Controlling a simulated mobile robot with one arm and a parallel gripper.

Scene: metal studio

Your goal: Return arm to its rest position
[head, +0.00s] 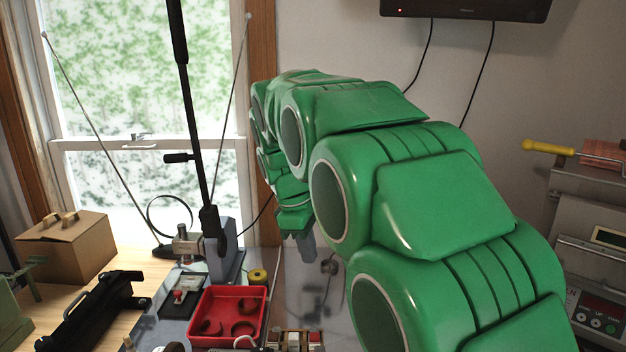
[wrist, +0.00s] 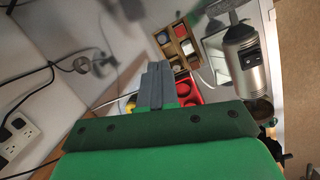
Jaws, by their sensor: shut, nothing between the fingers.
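My green arm fills the middle and right of the head view, reaching forward over the bench. My gripper (head: 303,247) hangs below the far end of the arm, above the bench top, partly hidden by the arm. In the wrist view my gripper (wrist: 157,72) shows as two grey fingers pressed together, with nothing between them. The fingers point towards the bench, and no object touches them that I can see.
A red tray (head: 266,318) with round items lies left of my gripper. A silver cylinder (wrist: 243,62) and a wooden organiser (wrist: 176,48) show in the wrist view. A wall screen (head: 465,9) hangs above.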

